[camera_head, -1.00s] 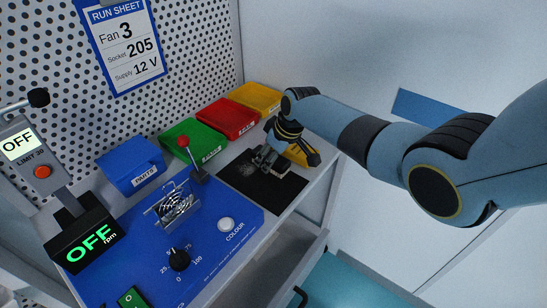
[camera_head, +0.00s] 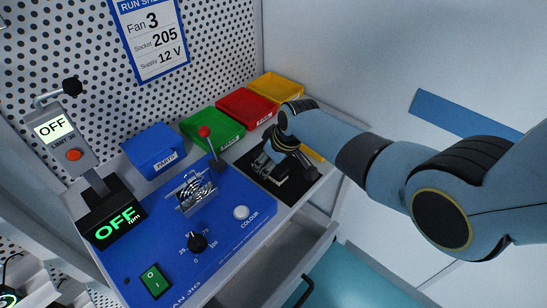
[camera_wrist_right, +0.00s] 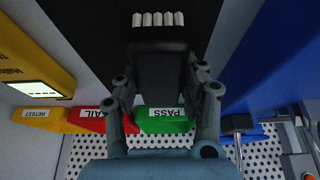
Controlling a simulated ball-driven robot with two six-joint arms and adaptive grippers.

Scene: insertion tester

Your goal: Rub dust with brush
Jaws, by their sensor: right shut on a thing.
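My right gripper (camera_head: 270,164) is low over the black mat (camera_head: 292,199) at the right end of the bench. It is shut on the brush, a dark block (camera_wrist_right: 160,72) with pale bristle tufts at its far end in the right wrist view. The brush is small and partly hidden by the fingers in the head view. Whether the bristles touch the mat, I cannot tell. Dust on the mat is hard to make out now, with the gripper over part of it. My left gripper is not in view.
Green (camera_head: 218,128), red (camera_head: 247,106) and yellow (camera_head: 277,87) bins stand behind the mat, with a blue bin (camera_head: 154,151) further left. A yellow instrument (camera_wrist_right: 38,62) is close by.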

